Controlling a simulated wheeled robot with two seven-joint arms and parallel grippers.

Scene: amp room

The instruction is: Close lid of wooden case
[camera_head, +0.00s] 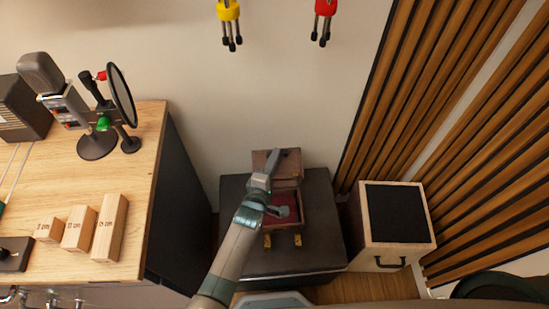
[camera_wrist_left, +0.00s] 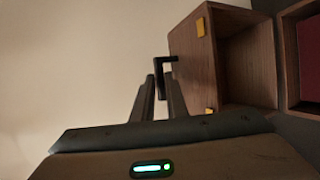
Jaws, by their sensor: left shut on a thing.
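The wooden case (camera_head: 302,215) stands on a dark upholstered block, with red lining inside and two brass latches on its front. Its lid (camera_head: 264,158) is raised at the back of the case. In the left wrist view the lid (camera_wrist_left: 192,62) shows at the right with brass fittings, and the red lining (camera_wrist_left: 311,48) shows at the far right. My left gripper (camera_head: 279,161) is at the raised lid; in its wrist view its fingers (camera_wrist_left: 159,88) are closed at a black handle (camera_wrist_left: 161,68) beside the lid. My arm hides part of the case. My right gripper is not in view.
The dark block (camera_head: 235,215) has bare top around the case. A wooden table (camera_head: 55,180) with wooden blocks (camera_head: 110,228) and a microphone (camera_head: 42,75) stands left. A speaker-like box (camera_head: 395,213) stands right. A wall is behind.

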